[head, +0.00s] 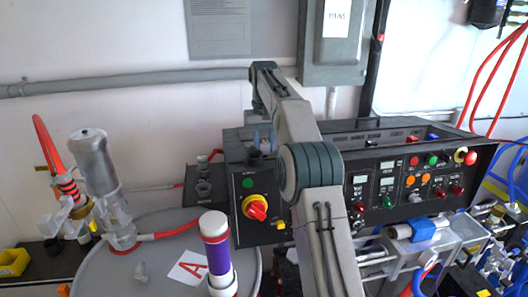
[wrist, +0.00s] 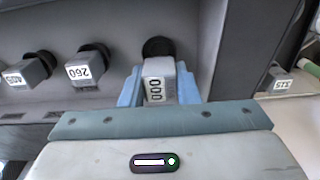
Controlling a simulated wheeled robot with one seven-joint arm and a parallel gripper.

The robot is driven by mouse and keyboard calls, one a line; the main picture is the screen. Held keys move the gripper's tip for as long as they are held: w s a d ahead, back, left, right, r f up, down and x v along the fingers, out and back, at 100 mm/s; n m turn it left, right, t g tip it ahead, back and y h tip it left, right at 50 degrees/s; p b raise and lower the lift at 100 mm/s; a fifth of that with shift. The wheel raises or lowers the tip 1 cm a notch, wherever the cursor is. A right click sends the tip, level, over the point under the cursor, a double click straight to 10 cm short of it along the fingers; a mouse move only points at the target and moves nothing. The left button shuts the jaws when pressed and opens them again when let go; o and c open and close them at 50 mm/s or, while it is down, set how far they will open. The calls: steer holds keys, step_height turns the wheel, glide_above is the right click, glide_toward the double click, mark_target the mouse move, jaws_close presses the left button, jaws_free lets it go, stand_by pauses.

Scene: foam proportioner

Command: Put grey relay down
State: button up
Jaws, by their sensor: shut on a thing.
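In the wrist view my gripper (wrist: 158,88) has its two pale blue fingers on either side of a grey relay (wrist: 160,68), a small block with a white label reading 000. The gripper is shut on it. A dark round socket (wrist: 157,46) shows right behind the relay; I cannot tell whether the relay touches it. In the head view my arm crosses the middle of the picture in front of the black control panel, and the relay cannot be made out there.
In the wrist view, grey blocks labelled 405 (wrist: 24,73) and 260 (wrist: 86,68) sit at dark sockets to the left. Another, labelled 325 (wrist: 281,82), is at the right. The head view shows a control panel (head: 400,178), a grey drum (head: 130,270) and a purple-banded cylinder (head: 216,250).

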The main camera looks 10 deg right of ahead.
mark_target(264, 141)
steer(key=shift+f, duration=1.55)
steer(key=o, duration=1)
steer(key=shift+f, duration=0.1)
steer(key=shift+c, duration=0.2)
steer(key=shift+w+r, duration=0.1)
steer(key=shift+r, duration=3.7)
steer(key=shift+r, duration=0.1)
